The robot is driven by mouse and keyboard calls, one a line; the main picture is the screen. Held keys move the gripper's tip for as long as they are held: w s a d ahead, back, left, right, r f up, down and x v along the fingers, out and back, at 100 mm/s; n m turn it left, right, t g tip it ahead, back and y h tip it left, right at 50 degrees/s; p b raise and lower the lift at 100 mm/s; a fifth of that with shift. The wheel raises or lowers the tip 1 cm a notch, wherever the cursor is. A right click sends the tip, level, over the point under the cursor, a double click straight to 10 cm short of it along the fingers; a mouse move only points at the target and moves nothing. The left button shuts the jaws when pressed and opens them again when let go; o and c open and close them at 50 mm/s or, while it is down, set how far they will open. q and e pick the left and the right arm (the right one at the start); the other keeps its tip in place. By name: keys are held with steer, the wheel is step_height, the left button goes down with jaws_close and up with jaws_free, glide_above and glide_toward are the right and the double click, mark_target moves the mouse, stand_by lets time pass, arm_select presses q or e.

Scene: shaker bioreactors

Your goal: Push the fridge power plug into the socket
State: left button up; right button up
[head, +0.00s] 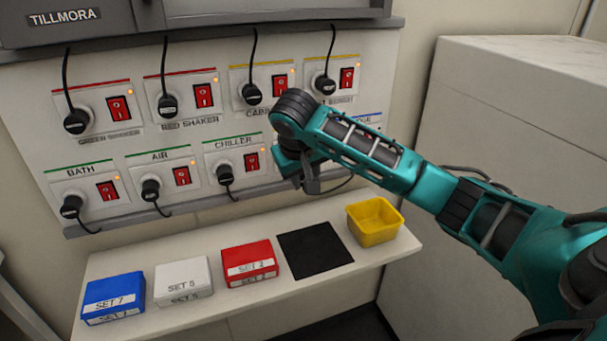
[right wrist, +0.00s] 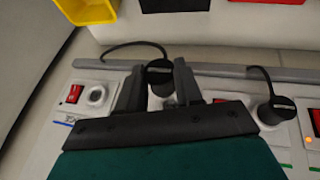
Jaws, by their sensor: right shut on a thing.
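My right gripper (head: 300,178) is at the lower row of the socket panel, right of the CHILLER plug. In the right wrist view, the two fingers of this gripper (right wrist: 158,88) are shut on a black plug (right wrist: 160,72) with a dark cable curving left. I take it for the fridge plug. An empty round socket (right wrist: 96,95), with a red switch and a blue line by it, shows left of the held plug. The blue-lined label (head: 368,118) is mostly hidden behind my arm. The plug's front end is hidden by my gripper. My left gripper is not in view.
Seated plugs fill the other visible sockets, including the CHILLER plug (head: 225,175). Below is a shelf with a yellow bin (head: 374,221), a black mat (head: 315,250) and red, white and blue boxes. A large pale cabinet (head: 520,130) stands at right.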

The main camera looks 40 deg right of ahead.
steer(key=shift+w+d, duration=0.25)
steer(key=shift+w, duration=0.8)
steer(key=shift+w+d, duration=0.2)
steer(key=shift+w, duration=0.85)
steer(key=shift+w+d, duration=0.25)
steer(key=shift+w, duration=0.8)
stand_by(0.5)
steer(key=o, duration=1.2)
steer(key=shift+c, duration=0.2)
steer(key=shift+r, duration=0.1)
steer(key=v, duration=1.2)
steer(key=shift+a+r, duration=0.2)
steer(key=shift+r, duration=0.15)
steer(key=shift+s+f, duration=0.1)
steer(key=shift+s, duration=0.05)
